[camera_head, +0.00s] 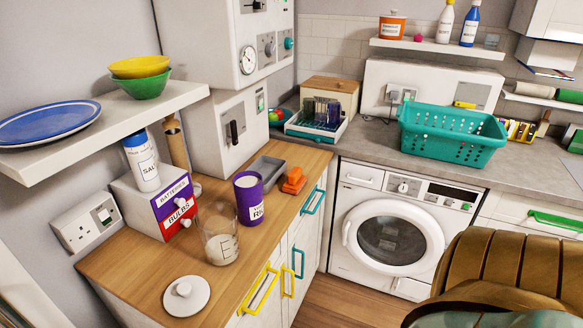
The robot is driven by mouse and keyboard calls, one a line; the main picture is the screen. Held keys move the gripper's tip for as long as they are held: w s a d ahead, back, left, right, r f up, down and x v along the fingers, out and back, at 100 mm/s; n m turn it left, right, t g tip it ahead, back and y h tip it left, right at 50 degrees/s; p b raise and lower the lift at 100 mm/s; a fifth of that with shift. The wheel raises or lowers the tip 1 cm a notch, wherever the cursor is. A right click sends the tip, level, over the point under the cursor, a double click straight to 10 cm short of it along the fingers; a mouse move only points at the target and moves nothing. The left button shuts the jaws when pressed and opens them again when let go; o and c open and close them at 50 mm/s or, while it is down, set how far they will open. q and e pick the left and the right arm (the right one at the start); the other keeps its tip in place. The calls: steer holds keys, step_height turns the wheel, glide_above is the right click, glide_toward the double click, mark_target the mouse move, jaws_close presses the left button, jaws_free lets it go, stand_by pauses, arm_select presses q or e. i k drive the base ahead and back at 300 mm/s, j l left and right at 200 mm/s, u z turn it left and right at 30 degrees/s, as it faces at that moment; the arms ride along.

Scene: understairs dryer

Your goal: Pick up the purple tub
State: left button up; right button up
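The purple tub (249,199) stands upright on the wooden counter (139,262), to the left of the dryer. It is a tall round tub with a white label, and something white shows at its open top. A glass jar (218,236) with white contents stands close in front of it and to its left. An orange object (293,181) lies just to its right, and a grey tray (265,171) lies behind it. Neither of my grippers shows in the head view.
A white lid (186,295) lies on the counter's near end. A batteries and bulbs box (155,205) with a salt container (142,162) on top stands left. A shelf (60,147) overhangs the counter's left side. A brown chair-like object (505,268) fills the lower right.

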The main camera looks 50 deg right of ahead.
mark_target(248, 185)
steer(key=z, duration=1.25)
